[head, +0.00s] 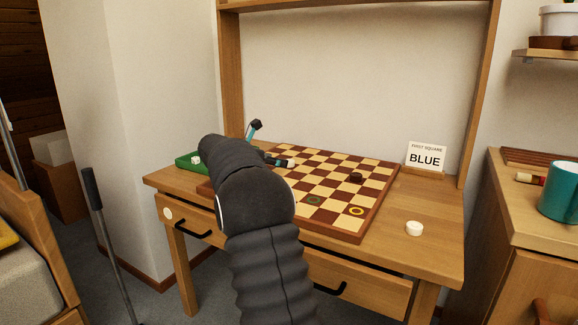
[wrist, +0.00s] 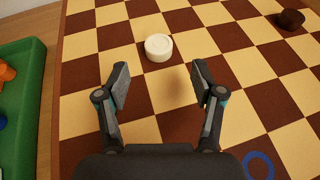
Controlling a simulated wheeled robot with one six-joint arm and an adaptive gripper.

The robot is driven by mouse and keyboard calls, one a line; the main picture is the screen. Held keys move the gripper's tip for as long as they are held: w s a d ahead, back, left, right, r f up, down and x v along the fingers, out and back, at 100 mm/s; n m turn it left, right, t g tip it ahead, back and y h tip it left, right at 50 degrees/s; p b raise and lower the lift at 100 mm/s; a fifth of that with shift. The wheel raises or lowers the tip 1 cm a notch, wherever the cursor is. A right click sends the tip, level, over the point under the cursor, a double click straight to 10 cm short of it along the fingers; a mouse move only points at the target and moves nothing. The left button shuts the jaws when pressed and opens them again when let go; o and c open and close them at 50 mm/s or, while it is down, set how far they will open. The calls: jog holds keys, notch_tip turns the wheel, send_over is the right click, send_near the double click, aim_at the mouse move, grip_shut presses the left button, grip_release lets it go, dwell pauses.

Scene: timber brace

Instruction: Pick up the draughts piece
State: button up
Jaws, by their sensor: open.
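A white draughts piece (wrist: 158,47) lies flat on the chequered board (wrist: 92,130) in the wrist view. My gripper (wrist: 160,72) is open and empty over the board, its fingertips apart on either side and just short of the piece. A dark piece (wrist: 290,19) sits farther right on the board; in the head view it is the dark piece (head: 356,177). In the head view my gripper (head: 273,146) is partly hidden behind my arm, over the board's left part. Another white piece (head: 414,228) lies on the desk right of the board.
A green tray (head: 186,163) stands left of the board, holding dice and coloured bits. A sign reading BLUE (head: 426,157) stands behind the board. A blue ring (wrist: 258,165) marks a near square; green (head: 314,200) and yellow (head: 356,211) rings show too. The desk's right front (head: 435,250) is clear.

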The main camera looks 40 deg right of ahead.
jog(key=shift+r+b+x, duration=0.15)
jog(key=shift+x, duration=1.4)
jog(key=shift+r+b+x, duration=0.15)
jog(key=shift+r+x, duration=0.05)
jog(key=shift+x, duration=1.4)
jog(key=shift+w, duration=0.1)
jog(key=c, duration=0.9)
